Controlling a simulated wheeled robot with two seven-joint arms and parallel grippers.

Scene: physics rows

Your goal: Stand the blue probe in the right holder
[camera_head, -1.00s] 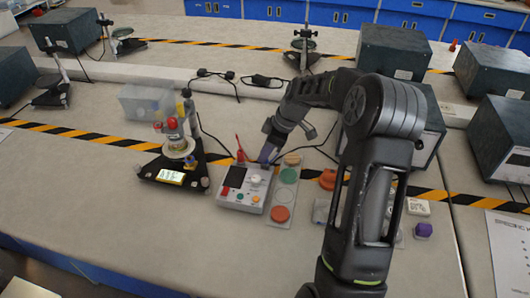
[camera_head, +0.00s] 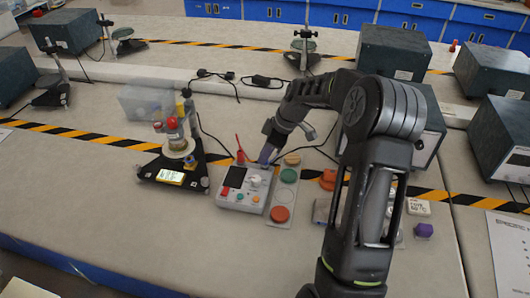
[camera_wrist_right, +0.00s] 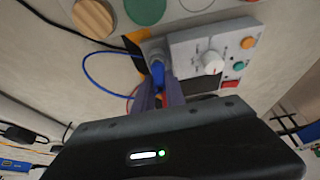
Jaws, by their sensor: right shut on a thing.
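The grey meter box (camera_head: 232,198) with a dark screen, knob and coloured buttons sits on the bench in the head view. The red probe (camera_head: 239,153) stands upright at its back left. My right gripper (camera_head: 266,154) is at the box's back right corner, its fingers pointing down. In the right wrist view my right gripper (camera_wrist_right: 160,94) is shut on the blue probe (camera_wrist_right: 157,71). The probe's end meets the grey right holder (camera_wrist_right: 152,47) on the box's side; how deep it sits I cannot tell. The gripper hides this holder in the head view.
A strip with coloured discs (camera_head: 281,214) lies right of the box. A black stand (camera_head: 172,170) with a lit display is to the left. A blue cable (camera_wrist_right: 92,77) loops beside the holder. The bench front is clear.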

